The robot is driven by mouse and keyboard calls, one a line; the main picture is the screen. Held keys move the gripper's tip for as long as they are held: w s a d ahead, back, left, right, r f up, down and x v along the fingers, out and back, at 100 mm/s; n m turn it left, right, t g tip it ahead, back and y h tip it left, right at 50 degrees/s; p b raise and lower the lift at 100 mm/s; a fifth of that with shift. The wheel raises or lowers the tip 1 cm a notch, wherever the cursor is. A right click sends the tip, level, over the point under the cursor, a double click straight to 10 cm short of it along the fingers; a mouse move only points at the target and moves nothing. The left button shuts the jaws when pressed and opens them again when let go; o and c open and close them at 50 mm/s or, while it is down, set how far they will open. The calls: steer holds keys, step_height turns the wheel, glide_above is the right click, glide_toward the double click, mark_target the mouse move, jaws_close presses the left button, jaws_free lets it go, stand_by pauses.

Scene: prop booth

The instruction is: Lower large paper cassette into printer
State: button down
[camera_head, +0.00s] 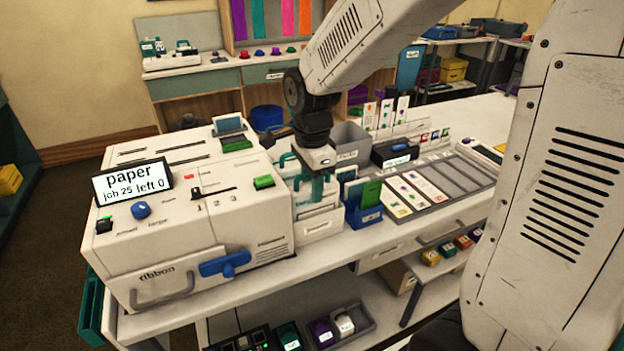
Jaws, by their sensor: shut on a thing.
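The printer (180,215) is a large off-white box on the left of the bench. Its tilted screen (131,181) reads "paper, job 25 left 0". My gripper (315,178) points down just right of the printer, above a white holder (320,227) standing against the printer's right side. It is shut on a teal, handle-like part (318,190), apparently of a white paper cassette; the wrist and neighbouring pieces hide much of it. I cannot tell whether this cassette is clear of the holder or which size it is.
A blue lever (225,264) and ribbon drawer (160,280) are on the printer's front. A blue holder with green cards (365,205), a grey bin (349,143) and a card tray (430,185) stand right of my gripper. My arm blocks the far right.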

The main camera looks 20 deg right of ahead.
steer(key=shift+f, duration=0.4)
steer(key=c, duration=0.9)
jaws_free()
steer(key=shift+o, duration=0.2)
steer(key=shift+r, duration=3.9)
